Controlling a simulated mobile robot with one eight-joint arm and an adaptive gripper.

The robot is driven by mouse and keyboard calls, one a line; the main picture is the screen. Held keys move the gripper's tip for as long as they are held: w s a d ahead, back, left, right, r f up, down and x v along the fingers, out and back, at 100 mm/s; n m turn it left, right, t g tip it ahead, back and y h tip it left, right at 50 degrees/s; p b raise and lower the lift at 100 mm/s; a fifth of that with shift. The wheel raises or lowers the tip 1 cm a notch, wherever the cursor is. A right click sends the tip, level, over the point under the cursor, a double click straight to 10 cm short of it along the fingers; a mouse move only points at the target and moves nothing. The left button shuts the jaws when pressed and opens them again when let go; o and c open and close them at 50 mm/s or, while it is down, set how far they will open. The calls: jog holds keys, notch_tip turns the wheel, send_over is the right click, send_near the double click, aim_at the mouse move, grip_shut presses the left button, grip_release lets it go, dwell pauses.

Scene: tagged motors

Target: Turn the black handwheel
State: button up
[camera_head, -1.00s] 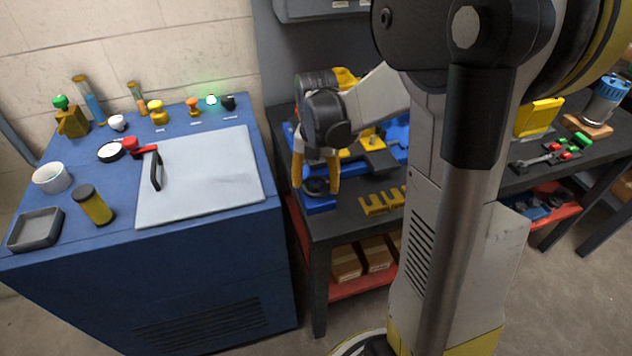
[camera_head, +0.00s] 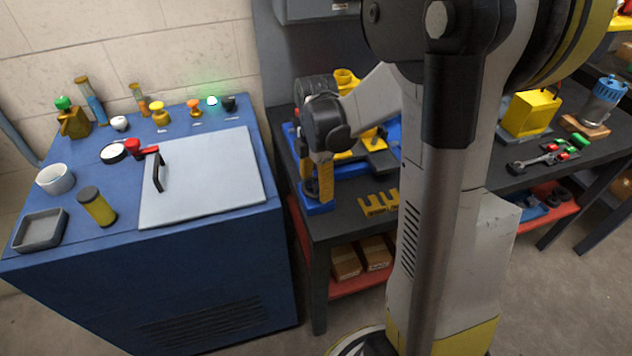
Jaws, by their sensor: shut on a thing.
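My gripper (camera_head: 318,182) points down at the near left corner of the dark workbench, over a blue base (camera_head: 319,208). Its yellow fingers show almost one behind the other from this side. They are shut on the black handwheel, which sits on that blue base and is now mostly hidden by the fingers. How far the wheel is turned cannot be seen.
A blue cabinet (camera_head: 215,270) with a grey lid (camera_head: 205,180), cups and knobs stands at left. A yellow slotted block (camera_head: 378,203) lies right of my gripper. Yellow and blue parts stand behind it.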

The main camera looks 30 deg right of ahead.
jog(key=m, duration=0.6)
jog(key=shift+p, duration=0.35)
jog(key=m, duration=0.6)
jog(key=shift+m, duration=0.3)
jog(key=m, duration=0.6)
jog(key=shift+p, duration=0.35)
jog(key=m, duration=0.6)
jog(key=shift+m, duration=0.4)
jog(key=m, duration=0.4)
jog(key=shift+m, duration=0.3)
jog(key=m, duration=0.3)
jog(key=shift+m, duration=0.3)
jog(key=m, duration=0.3)
jog(key=shift+m, duration=0.3)
jog(key=m, duration=0.3)
jog(key=shift+m, duration=0.3)
jog(key=m, duration=0.4)
jog(key=shift+m, duration=2.5)
